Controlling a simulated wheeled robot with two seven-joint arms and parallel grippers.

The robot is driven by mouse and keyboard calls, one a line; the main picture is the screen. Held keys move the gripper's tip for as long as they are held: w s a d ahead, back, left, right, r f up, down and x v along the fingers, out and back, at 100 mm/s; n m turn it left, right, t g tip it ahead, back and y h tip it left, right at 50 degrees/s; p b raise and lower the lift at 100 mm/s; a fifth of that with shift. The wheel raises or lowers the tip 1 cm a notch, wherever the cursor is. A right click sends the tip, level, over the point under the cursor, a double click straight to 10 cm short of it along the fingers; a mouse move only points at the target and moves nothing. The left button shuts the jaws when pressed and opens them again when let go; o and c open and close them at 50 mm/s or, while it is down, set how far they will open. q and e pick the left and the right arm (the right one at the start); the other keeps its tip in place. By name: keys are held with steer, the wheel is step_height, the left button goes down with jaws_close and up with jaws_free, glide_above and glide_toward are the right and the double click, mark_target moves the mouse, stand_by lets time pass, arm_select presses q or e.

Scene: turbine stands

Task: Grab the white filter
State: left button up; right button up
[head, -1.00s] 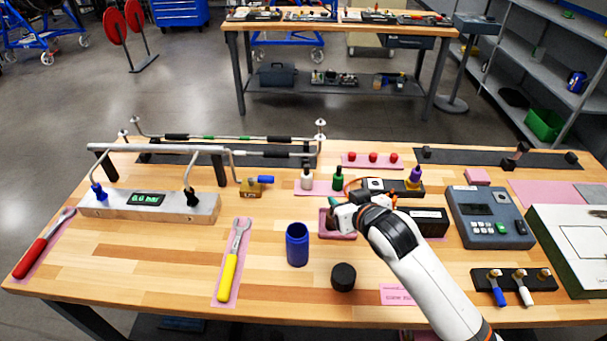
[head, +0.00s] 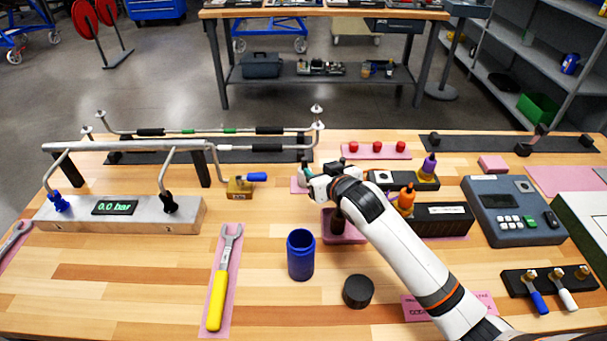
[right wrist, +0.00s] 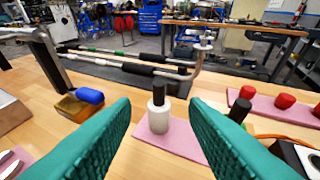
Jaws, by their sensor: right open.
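The white filter (right wrist: 158,118), a white cylinder with a black top, stands upright on a pink mat in the right wrist view. My right gripper's teal fingers (right wrist: 160,128) are open, one on each side of it in that view, with the filter ahead of the gap. No contact shows. In the head view my right gripper (head: 318,178) is over the pink mat and mostly hides the filter. My left gripper is not in view.
A black-topped part (right wrist: 240,109) stands right of the filter, partly behind a finger. A brass valve with a blue handle (head: 242,184) is to the left. Red caps (head: 375,147) are behind right. A blue cup (head: 300,254) and black cylinder (head: 358,291) stand nearer.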

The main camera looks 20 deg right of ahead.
mark_target(306, 161)
steer(key=x, duration=0.2)
steer(key=p+x, duration=0.1)
steer(key=x, duration=0.4)
steer(key=shift+w+a+r+p, duration=0.1)
steer(key=shift+w+r+p, duration=0.2)
steer(key=shift+p, duration=0.1)
steer(key=shift+w+f, duration=0.2)
steer(key=shift+w, duration=0.05)
steer(key=shift+c, duration=0.2)
jaws_close()
